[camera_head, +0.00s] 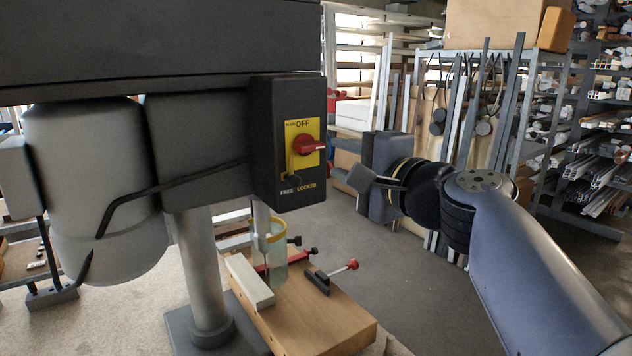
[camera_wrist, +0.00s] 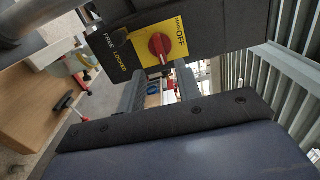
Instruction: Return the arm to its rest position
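My arm reaches in from the lower right in the head view, bent at a dark wrist joint. My gripper (camera_head: 360,179) is at its end, to the right of a drill-press-like machine's switch box (camera_head: 290,140) and apart from it in the picture. In the wrist view my gripper (camera_wrist: 159,76) has its two grey fingers spread, with nothing held between them. The red rotary knob (camera_wrist: 159,45) on a yellow plate shows just beyond the fingertips. The knob also shows in the head view (camera_head: 309,145). The gap between fingers and knob is hard to judge.
The grey machine column (camera_head: 202,270) stands left beside a wooden block (camera_head: 330,318) with clamps and a clear cylinder. Metal racks of profiles (camera_head: 590,150) fill the back right. Open grey floor (camera_head: 420,290) lies below my gripper.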

